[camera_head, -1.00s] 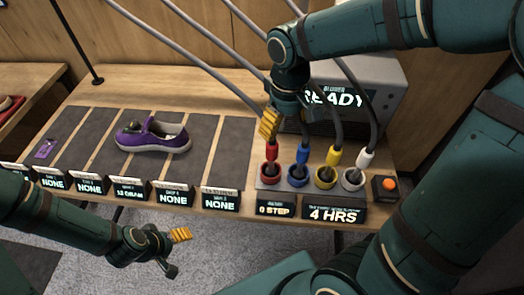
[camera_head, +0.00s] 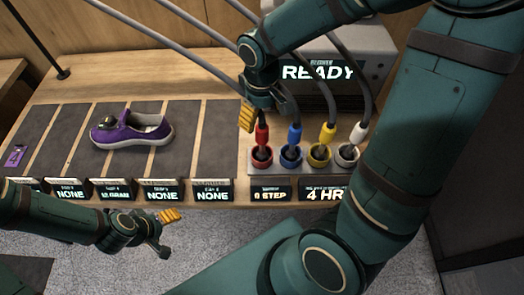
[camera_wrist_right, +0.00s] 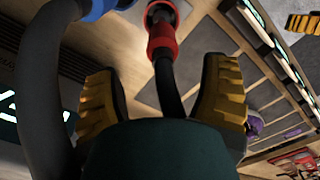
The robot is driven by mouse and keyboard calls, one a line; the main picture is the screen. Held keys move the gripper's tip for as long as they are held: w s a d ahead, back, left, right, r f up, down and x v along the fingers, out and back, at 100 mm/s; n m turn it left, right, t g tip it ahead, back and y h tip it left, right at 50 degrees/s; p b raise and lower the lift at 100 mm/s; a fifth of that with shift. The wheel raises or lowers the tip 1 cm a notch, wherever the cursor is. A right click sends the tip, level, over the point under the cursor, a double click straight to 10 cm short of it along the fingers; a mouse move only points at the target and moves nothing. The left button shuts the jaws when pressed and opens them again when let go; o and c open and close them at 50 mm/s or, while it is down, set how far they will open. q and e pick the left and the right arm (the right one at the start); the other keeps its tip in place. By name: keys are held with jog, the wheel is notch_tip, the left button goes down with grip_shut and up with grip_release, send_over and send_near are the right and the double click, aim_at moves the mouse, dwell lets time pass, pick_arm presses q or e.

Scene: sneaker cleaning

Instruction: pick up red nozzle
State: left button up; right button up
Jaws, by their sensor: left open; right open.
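The red nozzle (camera_head: 262,135) stands upright in the leftmost holder of the nozzle dock, with a grey hose running up from it. My right gripper (camera_head: 249,112) is at its upper end. In the right wrist view the dark hose of the red nozzle (camera_wrist_right: 162,40) runs between the two yellow fingers of my open right gripper (camera_wrist_right: 161,92), with gaps on both sides. The red body lies beyond the fingertips. My left gripper (camera_head: 167,230) is open and empty, low in front of the table's front edge.
Blue (camera_head: 294,134), yellow (camera_head: 327,133) and white (camera_head: 357,132) nozzles stand close to the right of the red one, with hoses rising behind. A purple sneaker (camera_head: 130,133) lies on the dark mats. A grey machine (camera_head: 375,65) reading READY is behind the nozzles.

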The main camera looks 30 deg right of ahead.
aim_at(262, 129)
jog(key=f, duration=0.3)
jog(key=f+b, duration=0.1)
jog(key=f, duration=0.1)
jog(key=shift+s+f, duration=0.1)
jog(key=shift+s, duration=0.25)
jog(key=shift+a, duration=0.1)
grip_shut()
